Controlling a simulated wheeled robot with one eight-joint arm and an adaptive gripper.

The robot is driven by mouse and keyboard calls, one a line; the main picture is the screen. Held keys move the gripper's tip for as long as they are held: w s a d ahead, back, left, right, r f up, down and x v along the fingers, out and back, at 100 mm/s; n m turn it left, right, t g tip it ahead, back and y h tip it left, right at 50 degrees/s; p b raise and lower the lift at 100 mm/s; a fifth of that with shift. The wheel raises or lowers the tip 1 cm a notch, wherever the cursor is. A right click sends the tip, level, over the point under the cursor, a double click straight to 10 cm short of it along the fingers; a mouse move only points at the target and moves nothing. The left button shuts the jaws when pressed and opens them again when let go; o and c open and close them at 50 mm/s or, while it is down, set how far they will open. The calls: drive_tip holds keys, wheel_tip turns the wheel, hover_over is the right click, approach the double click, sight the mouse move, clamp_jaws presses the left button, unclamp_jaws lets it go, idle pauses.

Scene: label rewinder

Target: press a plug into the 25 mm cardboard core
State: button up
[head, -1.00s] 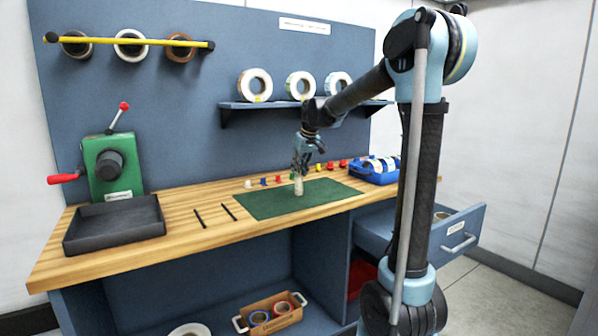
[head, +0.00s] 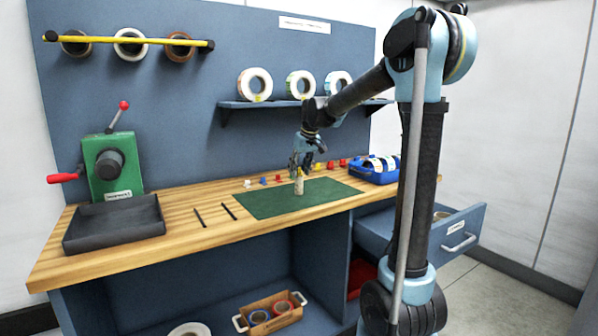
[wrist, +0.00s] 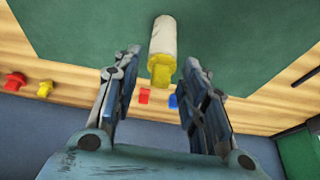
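The pale cardboard core (head: 299,187) stands upright on the green mat. It also shows in the wrist view (wrist: 163,38). A yellow plug (wrist: 161,70) sits at the core's upper end, with its head and part of its body showing; how deep it sits I cannot tell. My gripper (wrist: 165,68) is open and empty, pointing down just above the plug. Its two fingers are well apart, one on each side, with no visible contact. In the head view my gripper (head: 301,171) is right over the core.
Loose plugs stand in a row behind the mat, among them a red one (wrist: 143,95), a blue one (wrist: 173,100) and a yellow one (wrist: 45,89). A blue bin (head: 374,172) is to the right. The green mat (head: 265,204) is otherwise clear.

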drive_tip(key=shift+r, duration=0.1)
drive_tip(key=v, duration=1.1)
drive_tip(key=s+d+f+m+h, duration=0.1)
drive_tip(key=s+d+f+m, duration=0.1)
drive_tip(key=s+d+f, duration=0.45)
drive_tip(key=s+d+f+m, duration=0.1)
drive_tip(key=s+d+f, duration=0.3)
drive_tip(key=s+d, duration=0.5)
drive_tip(key=s+d+f+m, duration=0.1)
drive_tip(key=s+d+f, duration=0.1)
drive_tip(key=s+f, duration=0.7)
drive_tip(key=s+d+f+m+g+h, duration=0.1)
drive_tip(key=s+d+f+m, duration=0.1)
drive_tip(key=s+f, duration=0.8)
drive_tip(key=shift+s+d+m+h, duration=0.3)
drive_tip(key=shift+s+d, duration=0.45)
drive_tip(key=shift+s, duration=0.4)
drive_tip(key=shift+w+f+g, duration=0.15)
drive_tip(key=shift+w+g, duration=0.15)
drive_tip(key=shift+w, duration=0.15)
